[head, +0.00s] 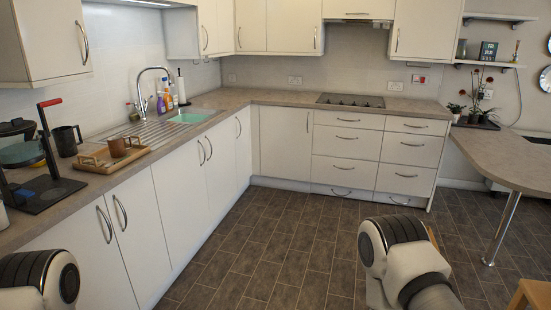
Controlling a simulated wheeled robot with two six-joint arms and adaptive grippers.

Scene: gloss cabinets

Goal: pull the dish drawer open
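A block of white drawers (347,141) with curved metal handles is set under the counter along the far wall, below the hob. A second stack of drawers (409,149) stands just right of it. All of these drawers look shut. I cannot tell which one is the dish drawer. Parts of my two arms show at the bottom left and bottom right, well short of the drawers. Neither gripper's fingers can be seen.
Dark tiled floor (268,235) lies open before the drawers. White base cabinets (180,185) run along the left under a counter with a sink (192,116) and wooden tray (112,158). A peninsula counter (500,155) on a metal leg (504,225) stands right.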

